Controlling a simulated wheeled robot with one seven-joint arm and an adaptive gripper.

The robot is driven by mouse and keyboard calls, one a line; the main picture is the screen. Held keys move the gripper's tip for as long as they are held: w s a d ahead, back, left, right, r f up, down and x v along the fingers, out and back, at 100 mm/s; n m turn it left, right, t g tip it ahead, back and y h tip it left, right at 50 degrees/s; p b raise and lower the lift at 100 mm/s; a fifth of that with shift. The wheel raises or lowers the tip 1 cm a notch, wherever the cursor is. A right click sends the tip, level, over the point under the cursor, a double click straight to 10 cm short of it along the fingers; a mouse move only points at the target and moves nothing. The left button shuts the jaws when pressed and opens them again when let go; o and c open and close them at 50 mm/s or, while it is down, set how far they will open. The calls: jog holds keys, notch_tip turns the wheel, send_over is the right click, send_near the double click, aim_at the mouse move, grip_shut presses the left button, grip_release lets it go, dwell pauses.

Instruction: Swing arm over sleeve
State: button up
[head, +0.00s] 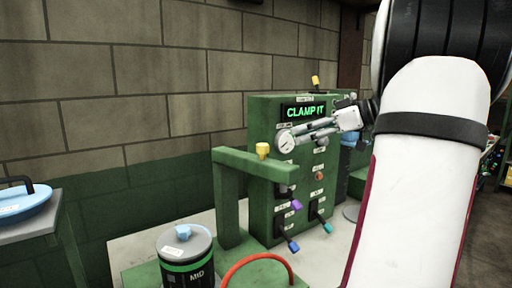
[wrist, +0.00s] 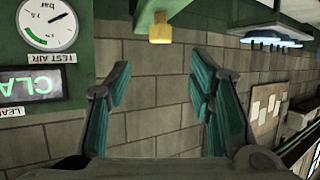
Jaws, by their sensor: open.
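The green swing arm (head: 255,163) is a flat beam on an upright post, with a yellow knob (head: 262,149) on top. The knob also shows at the top of the wrist view (wrist: 160,28), hanging from a green beam. My gripper (head: 310,132) is in front of the green panel, above and right of the beam. In the wrist view its two teal-padded fingers (wrist: 160,88) are spread apart with only brick wall between them. It is apart from the knob. I cannot make out a sleeve under the beam.
The panel (head: 262,210) reads "CLAMP IT" and carries a gauge (wrist: 47,24) and several coloured levers. A "MID" canister (head: 186,255) and a red hoop (head: 258,262) are in front. A side table (head: 30,232) with a blue lid stands left.

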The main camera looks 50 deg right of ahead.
aim_at(265, 144)
jog(key=x, duration=1.3)
jog(key=shift+a+p, duration=0.15)
jog(key=shift+p, duration=0.25)
jog(key=shift+c, duration=0.5)
grip_shut()
